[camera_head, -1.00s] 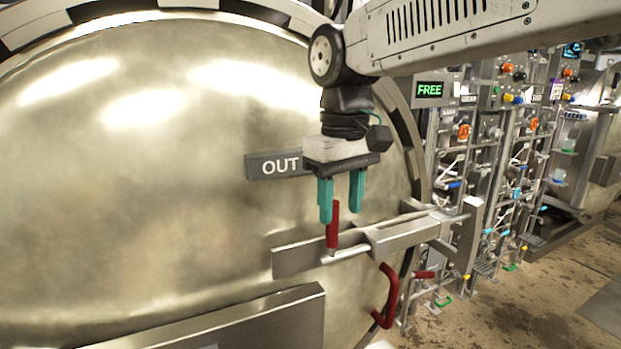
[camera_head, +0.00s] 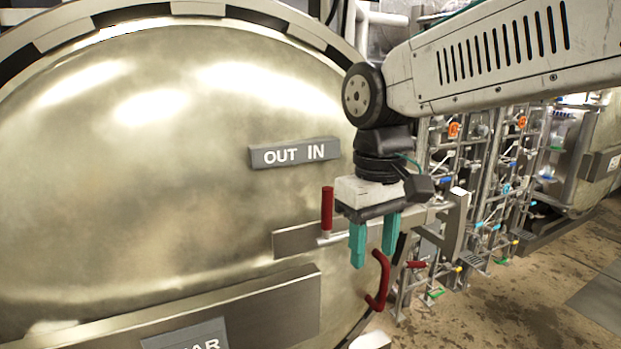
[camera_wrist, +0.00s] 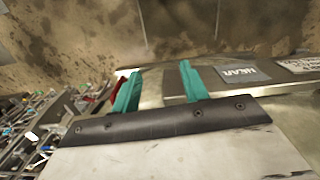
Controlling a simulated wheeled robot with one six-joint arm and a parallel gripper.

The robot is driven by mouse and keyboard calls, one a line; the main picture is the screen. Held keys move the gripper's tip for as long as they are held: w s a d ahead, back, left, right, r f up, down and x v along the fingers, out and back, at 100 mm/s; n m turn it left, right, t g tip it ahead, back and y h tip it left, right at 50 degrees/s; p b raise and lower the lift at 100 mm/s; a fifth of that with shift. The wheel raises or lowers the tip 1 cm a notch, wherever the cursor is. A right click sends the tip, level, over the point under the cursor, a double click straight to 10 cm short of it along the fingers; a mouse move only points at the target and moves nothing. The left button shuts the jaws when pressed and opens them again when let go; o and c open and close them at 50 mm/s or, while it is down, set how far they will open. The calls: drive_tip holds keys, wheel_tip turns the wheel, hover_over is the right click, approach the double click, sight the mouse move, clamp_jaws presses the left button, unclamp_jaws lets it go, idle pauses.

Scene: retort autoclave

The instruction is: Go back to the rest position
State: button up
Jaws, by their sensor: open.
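My gripper (camera_head: 374,240) points down in front of the right side of the large round metal door (camera_head: 150,190). Its two teal fingers are apart with nothing between them. The fingers also show in the wrist view (camera_wrist: 157,82), above the stained floor and the door's edge. A latch bar with an upright red handle (camera_head: 327,209) is on the door, just left of the fingers and apart from them in the picture. A curved red handle (camera_head: 380,281) is below and right of the fingers.
An "OUT IN" plate (camera_head: 294,154) is on the door, left of my wrist. Racks of pipes and coloured valves (camera_head: 490,180) stand at the right. A metal ledge (camera_head: 270,315) crosses the door's lower part. The stained floor (camera_head: 535,275) at the right is open.

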drive_tip(key=s+d+f+m+t, duration=0.1)
drive_tip(key=s+d+f+m, duration=0.2)
drive_tip(key=s+d, duration=0.4)
drive_tip(key=s+d+f+m, duration=0.3)
drive_tip(key=s+d, duration=0.5)
drive_tip(key=d, duration=0.2)
drive_tip(key=shift+d+t, duration=0.2)
drive_tip(key=shift+t, duration=0.2)
drive_tip(key=shift+f, duration=0.1)
